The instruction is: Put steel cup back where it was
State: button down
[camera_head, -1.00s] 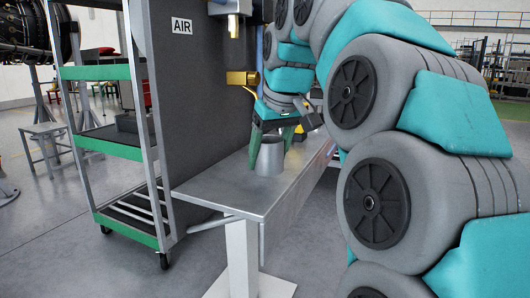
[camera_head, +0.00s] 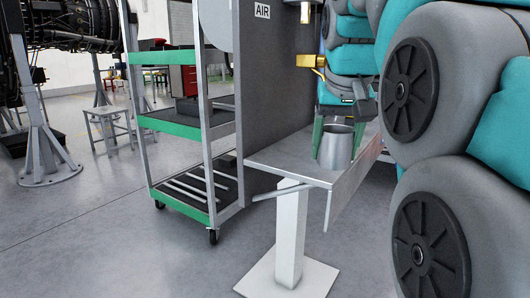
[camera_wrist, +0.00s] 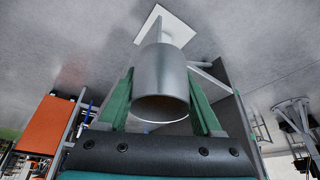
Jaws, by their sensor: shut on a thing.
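The steel cup (camera_head: 336,152) is a plain grey metal cup, wider at its lower end in the head view. My gripper (camera_head: 338,138) points down with its green fingers on either side of the cup, shut on it. The cup looks upright in front of or over the grey metal table (camera_head: 283,160), near its front end; whether it touches the top cannot be told. In the wrist view the cup (camera_wrist: 160,75) sits between the two fingers, its round opening facing the camera, with floor beyond it.
A dark upright panel (camera_head: 270,75) marked AIR stands behind the table's left side, with a brass-coloured fitting (camera_head: 308,61) on it. A green-shelved trolley (camera_head: 185,125) stands left of it. A jet engine (camera_head: 75,25) on stands is farther left. Floor at the front left is clear.

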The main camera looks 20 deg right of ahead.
send_over(311, 161)
jog(key=s, duration=0.2)
jog(key=shift+w+a+f+p, duration=0.25)
jog(key=shift+f+p, duration=0.15)
jog(key=shift+f, duration=1.9)
jog(key=shift+f, duration=0.1)
jog(key=shift+c, duration=0.2)
grip_release()
jog(key=shift+f, duration=0.1)
jog(key=p+v, duration=0.3)
jog(key=v, duration=0.9)
jog(key=shift+r, duration=0.2)
